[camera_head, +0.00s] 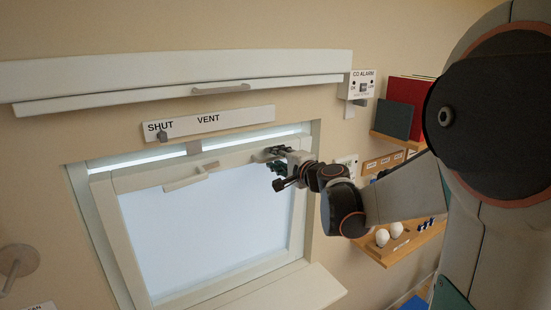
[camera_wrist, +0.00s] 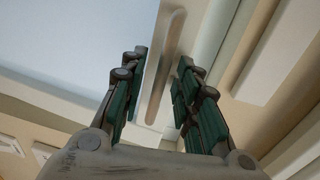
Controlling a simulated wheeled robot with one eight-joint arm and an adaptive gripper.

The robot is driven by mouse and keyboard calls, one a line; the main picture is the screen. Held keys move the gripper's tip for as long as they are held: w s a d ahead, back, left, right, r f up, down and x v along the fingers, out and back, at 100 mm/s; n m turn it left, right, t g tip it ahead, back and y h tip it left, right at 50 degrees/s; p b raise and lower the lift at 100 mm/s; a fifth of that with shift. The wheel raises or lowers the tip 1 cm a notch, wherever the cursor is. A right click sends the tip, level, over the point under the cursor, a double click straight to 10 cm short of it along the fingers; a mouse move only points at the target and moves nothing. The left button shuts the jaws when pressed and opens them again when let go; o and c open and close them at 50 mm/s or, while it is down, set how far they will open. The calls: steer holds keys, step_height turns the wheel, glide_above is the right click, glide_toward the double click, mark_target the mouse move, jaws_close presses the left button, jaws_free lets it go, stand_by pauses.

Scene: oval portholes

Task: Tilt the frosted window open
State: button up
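The window's frosted pane (camera_head: 205,225) sits in a pale sash (camera_head: 120,235). A bright strip (camera_head: 140,160) shows above the sash's top rail, and the sash seems to stand out from its frame at the top. A pale handle (camera_head: 190,178) is on the top rail. My gripper (camera_head: 272,160) is at the rail's right end, right of that handle. In the wrist view my gripper (camera_wrist: 163,85) is open, with a long rounded bar (camera_wrist: 163,65) between its fingers. They are not closed on it; whether they touch it I cannot tell.
A SHUT/VENT plate (camera_head: 208,123) above the window has its knob (camera_head: 162,136) under SHUT. A pale rail (camera_head: 190,88) with a grey handle is higher up. A CO alarm (camera_head: 363,88) and shelves (camera_head: 400,245) with small items stand right. A sill (camera_head: 290,293) juts out below.

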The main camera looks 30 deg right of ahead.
steer(key=shift+w, duration=0.1)
jaws_close()
steer(key=s, duration=0.2)
steer(key=s+f, duration=0.1)
steer(key=s, duration=0.2)
steer(key=shift+s+d+f+b, duration=0.1)
steer(key=shift+s+f+b, duration=0.1)
steer(key=shift+b, duration=0.2)
steer(key=shift+o, duration=0.8)
jaws_free()
steer(key=shift+s+r, duration=0.1)
